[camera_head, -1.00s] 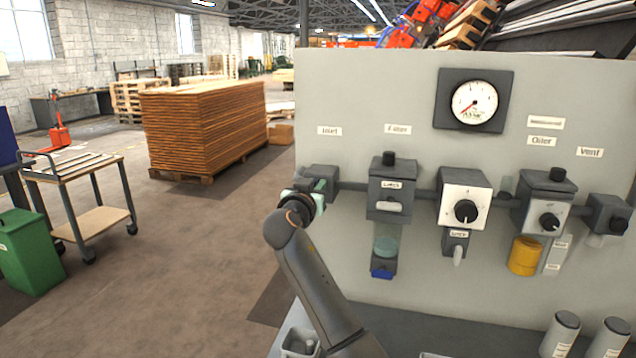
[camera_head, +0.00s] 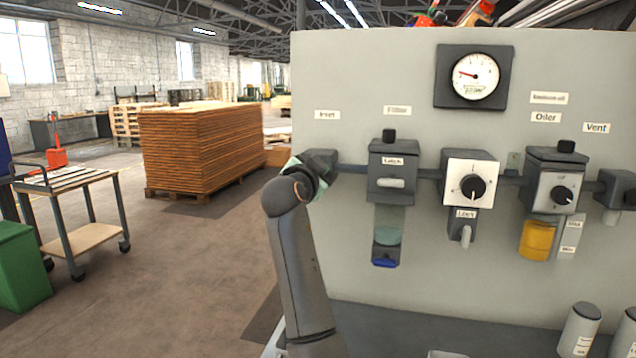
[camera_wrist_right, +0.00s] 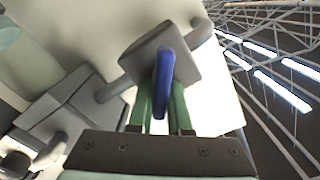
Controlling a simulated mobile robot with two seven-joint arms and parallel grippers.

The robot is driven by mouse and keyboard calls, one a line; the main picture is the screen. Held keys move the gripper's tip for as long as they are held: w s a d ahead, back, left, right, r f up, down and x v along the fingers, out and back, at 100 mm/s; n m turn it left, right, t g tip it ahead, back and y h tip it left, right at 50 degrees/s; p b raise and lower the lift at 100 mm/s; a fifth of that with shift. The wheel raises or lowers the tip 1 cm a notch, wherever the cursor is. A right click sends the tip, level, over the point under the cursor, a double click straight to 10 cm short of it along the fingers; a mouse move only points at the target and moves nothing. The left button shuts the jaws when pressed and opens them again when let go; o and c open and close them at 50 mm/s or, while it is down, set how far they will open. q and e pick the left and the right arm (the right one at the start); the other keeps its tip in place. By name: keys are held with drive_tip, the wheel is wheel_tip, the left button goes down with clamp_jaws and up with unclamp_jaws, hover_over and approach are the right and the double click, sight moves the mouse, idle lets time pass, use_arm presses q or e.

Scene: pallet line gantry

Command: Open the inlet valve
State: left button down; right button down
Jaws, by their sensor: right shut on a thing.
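The inlet valve (camera_head: 322,160) is a dark grey block at the left end of the pipe run on the grey panel, under the "Inlet" label. My right gripper (camera_head: 312,180) is at this valve, and my forearm and wrist hide its front in the head view. In the right wrist view the valve body (camera_wrist_right: 178,42) carries a blue lever handle (camera_wrist_right: 164,78). The green fingers of my right gripper (camera_wrist_right: 163,104) are closed on this handle, one on each side. The pressure gauge (camera_head: 474,76) has a red needle pointing left and slightly up. My left gripper is not in view.
Right along the pipe are the filter (camera_head: 392,170), the regulator (camera_head: 470,185), the oiler (camera_head: 555,180) and the vent valve (camera_head: 617,188). A grey ledge (camera_head: 420,325) runs below, with canisters (camera_head: 580,330) at right. Open floor lies left.

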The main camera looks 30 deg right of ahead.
use_arm(q)
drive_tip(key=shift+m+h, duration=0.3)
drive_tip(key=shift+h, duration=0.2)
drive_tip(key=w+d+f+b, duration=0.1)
drive_tip(key=b, duration=0.1)
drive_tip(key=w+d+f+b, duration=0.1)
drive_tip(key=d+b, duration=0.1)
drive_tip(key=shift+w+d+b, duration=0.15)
drive_tip(key=shift+b, duration=0.25)
use_arm(e)
drive_tip(key=m, duration=0.3)
drive_tip(key=f+m, duration=0.1)
drive_tip(key=m, duration=0.6)
drive_tip(key=shift+s+d+f, duration=0.2)
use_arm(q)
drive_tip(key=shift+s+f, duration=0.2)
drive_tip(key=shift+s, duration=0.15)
use_arm(e)
drive_tip(key=shift+m, duration=0.4)
drive_tip(key=c, duration=0.9)
unclamp_jaws()
drive_tip(key=shift+o, duration=0.2)
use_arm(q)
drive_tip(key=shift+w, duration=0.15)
use_arm(e)
drive_tip(key=shift+s+a, duration=0.1)
